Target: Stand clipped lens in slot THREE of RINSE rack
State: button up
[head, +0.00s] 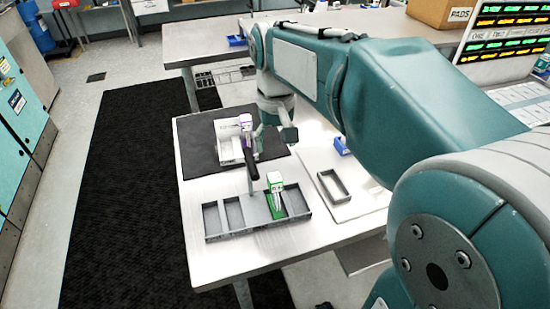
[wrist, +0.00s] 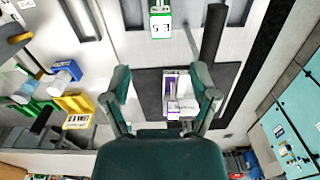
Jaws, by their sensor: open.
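A purple-and-white clipped piece (head: 246,126) stands in a white holder (head: 226,129) on the dark mat. In the wrist view the purple piece (wrist: 178,92) with a white label lies between my fingers, nearer the right one, with no clear contact. My gripper (head: 272,136) is open over the mat beside it; both fingers show apart in the wrist view (wrist: 161,80). The grey rack (head: 236,232) with several slots stands at the table's front. A green-and-white piece (head: 274,199) stands in one slot; its label reads E5 in the wrist view (wrist: 161,25). Slot numbers are not readable.
A black-handled post (head: 252,162) rises between the holder and rack. A grey open frame (head: 333,186) and blue block (head: 341,146) lie to the right. Some rack slots are empty.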

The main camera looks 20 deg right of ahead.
jog(key=s+f+t, duration=0.3)
jog(key=s+t, duration=0.2)
jog(key=s, duration=0.9)
jog(key=shift+n+t, duration=0.3)
jog(key=shift+s, duration=0.1)
dwell(0.7)
